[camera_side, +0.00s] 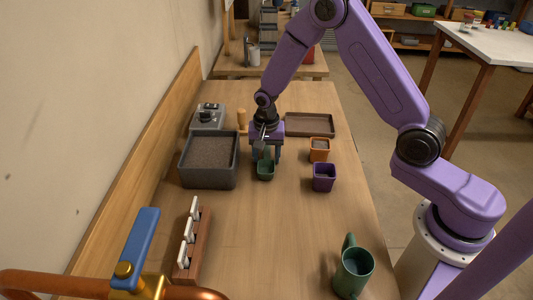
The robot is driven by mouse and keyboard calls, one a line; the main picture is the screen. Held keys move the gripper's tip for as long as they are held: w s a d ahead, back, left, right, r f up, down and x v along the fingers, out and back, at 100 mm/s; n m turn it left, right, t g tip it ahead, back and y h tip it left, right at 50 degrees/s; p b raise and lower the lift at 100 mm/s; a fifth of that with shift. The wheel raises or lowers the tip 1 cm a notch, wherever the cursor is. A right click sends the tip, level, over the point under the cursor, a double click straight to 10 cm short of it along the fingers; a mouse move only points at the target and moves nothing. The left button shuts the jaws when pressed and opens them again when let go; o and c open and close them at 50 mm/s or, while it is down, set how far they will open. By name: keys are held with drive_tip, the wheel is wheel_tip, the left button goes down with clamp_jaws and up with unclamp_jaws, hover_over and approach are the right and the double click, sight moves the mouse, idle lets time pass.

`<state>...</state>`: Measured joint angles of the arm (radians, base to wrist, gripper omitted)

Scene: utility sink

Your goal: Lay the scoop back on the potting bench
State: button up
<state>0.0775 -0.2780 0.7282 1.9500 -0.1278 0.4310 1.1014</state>
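My gripper (267,155) points down over the middle of the bench, just above and behind a small green pot (265,172). Its two fingers show apart, with something dark and greyish between or behind them; I cannot tell whether it is held. No scoop can be made out clearly. A light wooden handle-like piece (241,118) stands up left of my gripper, behind the soil bin; its lower part is hidden, so I cannot tell if it belongs to the scoop. The wooden potting bench (285,235) runs under everything.
A grey soil-filled bin (182,172) stands left of my gripper, with a grey device (208,115) behind it. An orange pot (319,155), purple pot (323,184) and brown tray (310,132) are right. A label rack (203,245) and green mug (353,275) stand nearer; bench between is clear.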

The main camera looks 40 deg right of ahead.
sight(266, 154)
wheel_tip(266, 154, up, 12)
drive_tip(key=s+a+r+n, duration=0.3)
drive_tip(key=s+a+n, duration=0.15)
drive_tip(key=s, duration=0.25)
drive_tip(key=s+d+r+n, duration=0.1)
drive_tip(key=s+d+n, duration=0.1)
drive_tip(key=s+n, duration=0.6)
drive_tip(key=s+d+r+n+y, duration=0.1)
drive_tip(key=s+n, duration=0.8)
drive_tip(key=s, duration=0.9)
drive_tip(key=shift+d+r, duration=0.4)
drive_tip(key=shift+d, duration=0.3)
